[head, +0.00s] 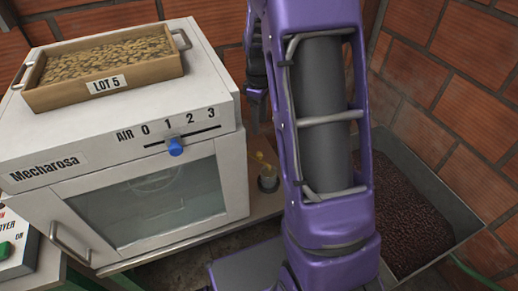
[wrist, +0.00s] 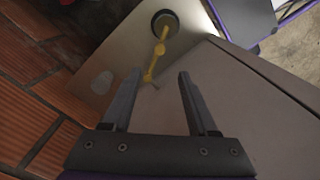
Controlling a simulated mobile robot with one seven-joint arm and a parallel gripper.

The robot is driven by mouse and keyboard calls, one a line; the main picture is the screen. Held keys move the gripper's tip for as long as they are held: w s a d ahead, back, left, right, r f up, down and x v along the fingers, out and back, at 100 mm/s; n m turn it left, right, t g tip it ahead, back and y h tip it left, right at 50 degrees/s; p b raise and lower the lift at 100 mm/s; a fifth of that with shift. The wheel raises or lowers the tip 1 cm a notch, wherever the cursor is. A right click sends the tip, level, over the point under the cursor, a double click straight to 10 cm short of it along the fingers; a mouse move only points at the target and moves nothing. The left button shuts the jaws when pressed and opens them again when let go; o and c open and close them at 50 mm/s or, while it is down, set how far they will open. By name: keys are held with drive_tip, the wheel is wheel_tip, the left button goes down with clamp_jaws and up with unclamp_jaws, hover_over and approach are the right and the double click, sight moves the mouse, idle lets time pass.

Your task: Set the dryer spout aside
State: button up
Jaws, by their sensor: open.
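A thin, jointed yellow piece (wrist: 159,46) rises from a round grey socket or cup (wrist: 166,20) on the board beside the dryer. I take it for the dryer spout, but its shape does not make this certain. In the head view the yellow piece (head: 263,158) and its grey cup (head: 268,180) stand just right of the white dryer (head: 190,95). My gripper (wrist: 160,73) is open and empty. In the wrist view the yellow piece's near end appears between the fingertips, with no visible contact.
A wooden tray of beans marked LOT 5 (head: 106,92) sits on the dryer. Brick walls (wrist: 30,85) stand close behind and to the right. A metal bin of dark beans (head: 425,215) is at right. The board (wrist: 125,65) has bare room and a pale round patch (wrist: 102,82).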

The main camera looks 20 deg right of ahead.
sight(259, 154)
wheel_tip(259, 154, down, 13)
drive_tip(key=shift+r+b, duration=0.15)
drive_tip(key=shift+b, duration=0.15)
clamp_jaws()
idle(1.4)
